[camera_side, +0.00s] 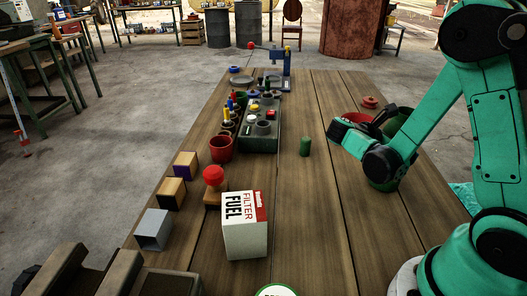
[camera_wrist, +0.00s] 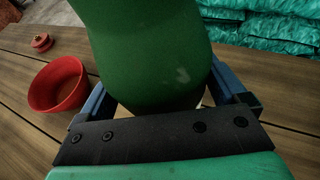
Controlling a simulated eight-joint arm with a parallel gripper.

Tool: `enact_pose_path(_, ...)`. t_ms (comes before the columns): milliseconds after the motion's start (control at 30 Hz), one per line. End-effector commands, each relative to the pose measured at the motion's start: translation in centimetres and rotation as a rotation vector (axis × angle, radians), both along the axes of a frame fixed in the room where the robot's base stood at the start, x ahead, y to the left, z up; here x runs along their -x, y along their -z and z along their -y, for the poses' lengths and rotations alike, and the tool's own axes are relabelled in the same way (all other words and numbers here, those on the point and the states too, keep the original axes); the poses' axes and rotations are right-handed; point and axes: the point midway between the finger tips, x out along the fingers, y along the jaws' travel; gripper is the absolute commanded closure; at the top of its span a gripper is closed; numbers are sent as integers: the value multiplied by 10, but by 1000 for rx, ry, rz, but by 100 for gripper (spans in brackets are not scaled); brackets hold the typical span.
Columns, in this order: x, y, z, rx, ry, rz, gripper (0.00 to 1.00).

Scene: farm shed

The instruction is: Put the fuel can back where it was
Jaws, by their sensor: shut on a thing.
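A large smooth green body, which I take to be the fuel can (camera_wrist: 150,50), fills the middle of the wrist view. My gripper (camera_wrist: 160,92) is shut on it, with one blue jaw on each side. Its top and bottom run out of view or are hidden there. In the side view my gripper (camera_side: 384,122) is on the right of the bench. Green surfaces show behind my arm and below my wrist (camera_side: 383,185); my arm hides much of them. I cannot tell whether the can touches the bench.
A red bowl (camera_wrist: 58,84) and a red lid-like piece (camera_wrist: 42,42) are beside the can. A small green cylinder (camera_side: 305,146) stands mid-bench. A white fuel-filter box (camera_side: 245,225), blocks and a red pot (camera_side: 221,149) are left.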

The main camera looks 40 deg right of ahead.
Motion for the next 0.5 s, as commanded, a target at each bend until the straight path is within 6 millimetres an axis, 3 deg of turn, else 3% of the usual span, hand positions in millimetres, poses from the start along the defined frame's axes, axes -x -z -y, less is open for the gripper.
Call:
enact_pose_path(200, 0, 0, 0, 1, 0, 0, 83)
enact_pose_path(233, 0, 1, 0, 0, 0, 0, 0)
enact_pose_path(500, 0, 2, 0, 0, 0, 0, 0)
